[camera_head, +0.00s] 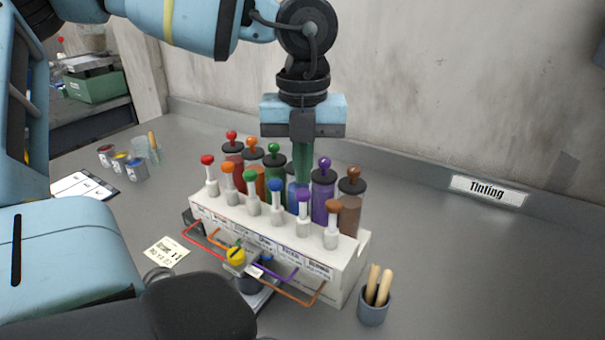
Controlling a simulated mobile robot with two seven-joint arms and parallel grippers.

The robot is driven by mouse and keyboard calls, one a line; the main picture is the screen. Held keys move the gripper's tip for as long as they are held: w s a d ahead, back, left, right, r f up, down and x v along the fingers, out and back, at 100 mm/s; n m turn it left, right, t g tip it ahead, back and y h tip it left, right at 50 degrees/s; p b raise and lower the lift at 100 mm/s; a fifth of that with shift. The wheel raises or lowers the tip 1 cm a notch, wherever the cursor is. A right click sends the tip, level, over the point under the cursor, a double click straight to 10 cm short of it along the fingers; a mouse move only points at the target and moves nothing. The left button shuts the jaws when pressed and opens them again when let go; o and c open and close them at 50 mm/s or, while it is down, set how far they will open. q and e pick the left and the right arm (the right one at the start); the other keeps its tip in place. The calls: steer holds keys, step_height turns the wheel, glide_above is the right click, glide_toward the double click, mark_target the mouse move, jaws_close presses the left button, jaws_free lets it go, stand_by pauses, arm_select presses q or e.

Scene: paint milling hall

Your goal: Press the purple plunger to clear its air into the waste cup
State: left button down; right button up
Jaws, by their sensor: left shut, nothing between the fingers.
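The purple plunger (303,197) stands upright in the front row of a white dispenser rack (345,268), between the blue plunger (278,188) and the brown one (333,208). My left gripper (302,178) points straight down, shut and empty. In the picture its fingertips end just above the purple knob, in front of the rear canisters; I cannot tell the exact gap or whether they touch. A purple outlet tube (283,277) runs from the rack front toward a dark cup (247,284), partly hidden; I cannot tell whether this is the waste cup. My right gripper is not in view.
Colored canisters, including a purple one (323,190), stand behind the plungers. A yellow-topped item (235,256) is by the outlet tubes. A grey cup with wooden sticks (373,308) stands right of the rack. The bench at right is clear.

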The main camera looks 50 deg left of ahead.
arm_select(q)
steer(key=shift+r+p, duration=0.75)
steer(key=shift+r, duration=1.65)
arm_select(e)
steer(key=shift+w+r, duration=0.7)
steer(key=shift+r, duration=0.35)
arm_select(q)
steer(key=shift+f, duration=0.1)
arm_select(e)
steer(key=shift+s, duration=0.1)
